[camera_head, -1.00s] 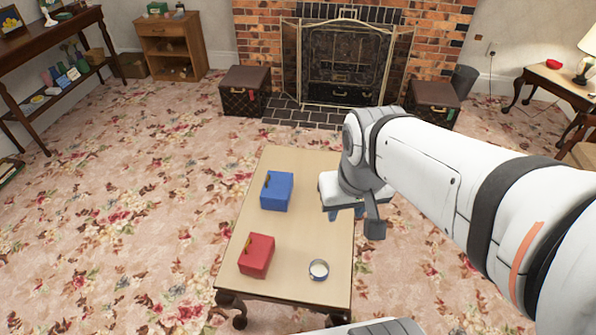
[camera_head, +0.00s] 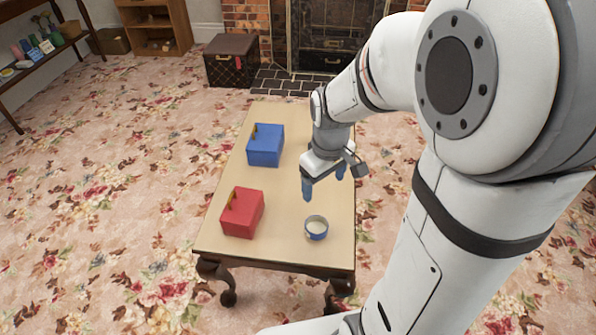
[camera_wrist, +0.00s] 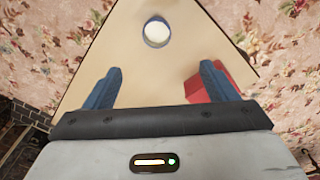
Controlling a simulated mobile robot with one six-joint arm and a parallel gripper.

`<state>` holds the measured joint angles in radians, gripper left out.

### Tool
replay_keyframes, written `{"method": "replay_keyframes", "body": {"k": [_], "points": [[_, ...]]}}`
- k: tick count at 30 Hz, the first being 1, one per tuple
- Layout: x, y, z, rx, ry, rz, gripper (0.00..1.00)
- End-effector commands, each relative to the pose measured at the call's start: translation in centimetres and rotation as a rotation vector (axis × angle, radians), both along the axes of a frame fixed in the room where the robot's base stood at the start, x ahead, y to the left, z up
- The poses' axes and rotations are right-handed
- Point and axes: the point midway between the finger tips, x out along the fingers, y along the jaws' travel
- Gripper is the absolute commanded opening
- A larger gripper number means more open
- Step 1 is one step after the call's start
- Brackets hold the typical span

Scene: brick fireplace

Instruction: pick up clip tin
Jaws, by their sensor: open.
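The clip tin seems to be the small round tin (camera_head: 316,228) with a blue-grey side and a pale top, standing near the front right of the table (camera_head: 280,247). It also shows in the wrist view (camera_wrist: 157,32), beyond and between my fingertips. My gripper (camera_head: 323,185) is open and empty above the table, behind the tin in the head view and apart from it. Its two blue fingers also show in the wrist view (camera_wrist: 158,78). I cannot read any label on the tin.
A red box (camera_head: 242,213) stands left of the tin, and a blue box (camera_head: 265,145) stands farther back on the table. The red box (camera_wrist: 222,82) shows behind my right finger in the wrist view. A brown trunk (camera_head: 232,60) stands by the fireplace. The table between boxes and tin is bare.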

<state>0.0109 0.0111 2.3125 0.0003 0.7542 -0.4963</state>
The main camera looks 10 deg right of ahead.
Motion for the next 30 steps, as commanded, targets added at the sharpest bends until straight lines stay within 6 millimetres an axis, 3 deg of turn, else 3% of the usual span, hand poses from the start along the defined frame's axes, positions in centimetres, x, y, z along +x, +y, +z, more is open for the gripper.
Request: {"method": "replay_keyframes", "body": {"k": [1,3,7,14,23,30], "points": [[0.7,0.0,-4.4,-0.002,0.016,0.034,0.79],[1.6,0.1,-7.3,-0.004,0.031,0.08,0.79],[2.8,0.1,-11.3,-0.006,0.051,0.149,0.79],[3.6,0.2,-14.3,-0.006,0.064,0.2,0.79],[3.4,0.1,-17.1,-0.006,0.065,0.202,0.79],[3.1,-0.2,-20.6,-0.006,0.066,0.202,0.79]]}}
